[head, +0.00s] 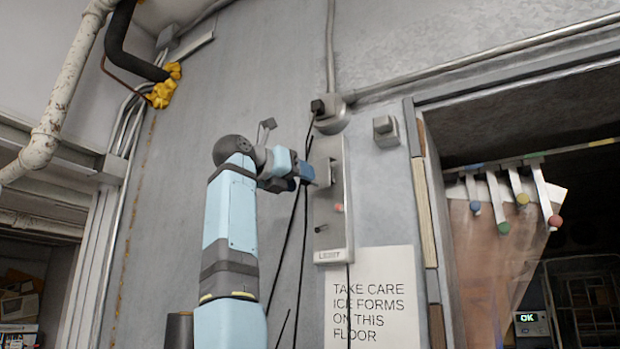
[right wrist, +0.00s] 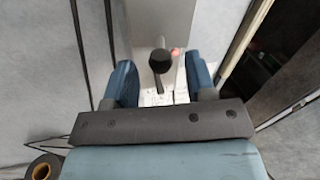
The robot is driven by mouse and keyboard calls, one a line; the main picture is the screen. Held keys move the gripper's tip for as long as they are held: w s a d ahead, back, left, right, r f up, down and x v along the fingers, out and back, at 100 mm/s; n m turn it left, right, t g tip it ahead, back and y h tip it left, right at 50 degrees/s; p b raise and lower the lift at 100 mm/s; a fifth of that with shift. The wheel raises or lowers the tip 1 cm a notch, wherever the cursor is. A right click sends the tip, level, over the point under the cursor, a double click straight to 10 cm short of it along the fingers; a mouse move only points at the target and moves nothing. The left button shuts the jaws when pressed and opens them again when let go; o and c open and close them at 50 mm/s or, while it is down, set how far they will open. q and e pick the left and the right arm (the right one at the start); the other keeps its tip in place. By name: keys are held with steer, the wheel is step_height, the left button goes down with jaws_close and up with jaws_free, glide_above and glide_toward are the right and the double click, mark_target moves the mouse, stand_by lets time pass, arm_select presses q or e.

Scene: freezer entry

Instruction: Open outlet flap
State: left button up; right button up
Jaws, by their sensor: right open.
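My right gripper (head: 308,173) is raised at the upper left part of a tall grey metal panel (head: 333,232) on the wall. In the right wrist view its blue fingers (right wrist: 161,82) are apart, with a dark round knob on a stem (right wrist: 160,61) seen between them; I cannot tell if they touch it. A small red light (right wrist: 176,52) is beside the knob. Above the panel is a grey outlet box (head: 334,118) with a black plug (head: 317,106). A smaller grey box (head: 384,132) is to its right. Which part is the outlet flap is unclear. My left gripper is out of view.
Black cables (head: 286,240) hang left of the panel. A sign (head: 372,298) about ice is below it. At right is a doorway with a hanging strip curtain (head: 490,265) and coloured knobs. A black roll (right wrist: 42,167) shows at the lower left of the right wrist view.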

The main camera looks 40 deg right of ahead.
steer(key=shift+d+p, duration=0.35)
steer(key=shift+d, duration=1.7)
steer(key=shift+a, duration=0.1)
jaws_close()
